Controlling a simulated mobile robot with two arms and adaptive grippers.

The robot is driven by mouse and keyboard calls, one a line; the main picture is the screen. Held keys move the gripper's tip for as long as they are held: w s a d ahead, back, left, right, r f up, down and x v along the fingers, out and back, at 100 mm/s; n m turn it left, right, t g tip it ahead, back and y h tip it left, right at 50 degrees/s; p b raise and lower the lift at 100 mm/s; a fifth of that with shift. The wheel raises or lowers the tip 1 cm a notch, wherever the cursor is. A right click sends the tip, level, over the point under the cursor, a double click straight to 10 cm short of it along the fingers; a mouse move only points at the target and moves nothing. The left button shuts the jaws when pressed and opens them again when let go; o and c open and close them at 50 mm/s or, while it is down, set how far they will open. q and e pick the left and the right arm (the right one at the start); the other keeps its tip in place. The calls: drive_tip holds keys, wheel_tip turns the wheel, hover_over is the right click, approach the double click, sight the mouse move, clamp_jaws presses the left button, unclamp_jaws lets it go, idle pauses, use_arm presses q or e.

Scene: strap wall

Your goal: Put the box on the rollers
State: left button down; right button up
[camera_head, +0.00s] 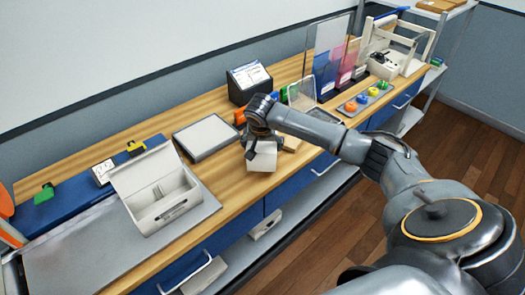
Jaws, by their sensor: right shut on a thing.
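My right gripper (252,146) reaches down over the middle of the wooden bench from the right. It is shut on a small whitish box (263,161) near the bench's front edge. The arm's wrist hides the box's upper back part. I cannot tell whether the box touches the bench top. I cannot make out any rollers for sure. My left gripper is not in view.
An open white case (157,195) stands on a grey plate (75,262) at the left. A flat grey pad (205,136) lies left of my gripper. A black display box (249,80) stands behind. Clear panels and colored buttons (372,92) are at the right.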

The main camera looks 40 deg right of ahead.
drive_tip(key=shift+f, duration=1.55)
drive_tip(key=shift+f, duration=0.1)
drive_tip(key=o, duration=1)
